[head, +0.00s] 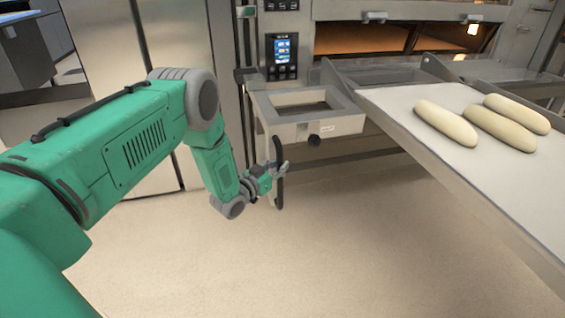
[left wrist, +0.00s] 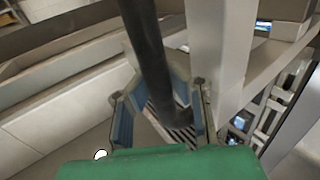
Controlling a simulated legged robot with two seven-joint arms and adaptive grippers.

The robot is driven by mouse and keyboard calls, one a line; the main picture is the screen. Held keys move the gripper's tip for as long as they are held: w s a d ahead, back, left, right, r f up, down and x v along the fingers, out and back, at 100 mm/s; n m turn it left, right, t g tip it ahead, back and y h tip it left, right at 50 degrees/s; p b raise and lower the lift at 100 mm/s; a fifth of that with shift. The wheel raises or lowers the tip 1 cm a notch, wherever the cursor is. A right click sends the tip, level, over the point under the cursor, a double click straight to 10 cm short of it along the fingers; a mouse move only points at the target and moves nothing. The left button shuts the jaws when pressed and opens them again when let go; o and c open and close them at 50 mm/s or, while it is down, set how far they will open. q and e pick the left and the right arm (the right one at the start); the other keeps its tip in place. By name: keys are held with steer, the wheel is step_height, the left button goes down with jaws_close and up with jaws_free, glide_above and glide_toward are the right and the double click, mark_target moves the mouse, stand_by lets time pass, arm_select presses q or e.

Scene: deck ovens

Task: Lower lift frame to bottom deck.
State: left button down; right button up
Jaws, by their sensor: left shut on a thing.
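The lift frame (head: 345,125) is a pale, open-topped rectangular frame in front of the ovens in the head view, with a black knob (head: 314,140) on its front. A black upright handle bar (head: 279,192) hangs at its left front corner. My left gripper (head: 280,168) is shut on this bar, below the frame's rim. In the left wrist view the black bar (left wrist: 150,55) runs down between the two blue-lined fingers of my left gripper (left wrist: 158,98), beside a pale post (left wrist: 218,55). My right gripper is not in view.
A loader with a pale belt (head: 392,100) carries three dough loaves (head: 500,128) and slopes toward the right front. A lit oven deck (head: 360,40) is behind it, with a control panel (head: 282,57) at its left. The floor (head: 300,260) in front is clear.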

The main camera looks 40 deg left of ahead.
arm_select(q)
steer(key=shift+s+a+f, duration=0.1)
steer(key=shift+s+f, duration=0.25)
steer(key=shift+f, duration=0.15)
steer(key=c, duration=1.6)
jaws_free()
steer(key=shift+o, duration=0.9)
steer(key=shift+a, duration=0.1)
steer(key=shift+r, duration=0.15)
steer(key=s+a, duration=0.1)
steer(key=s, duration=1)
steer(key=shift+s+a, duration=0.25)
steer(key=shift+s, duration=0.15)
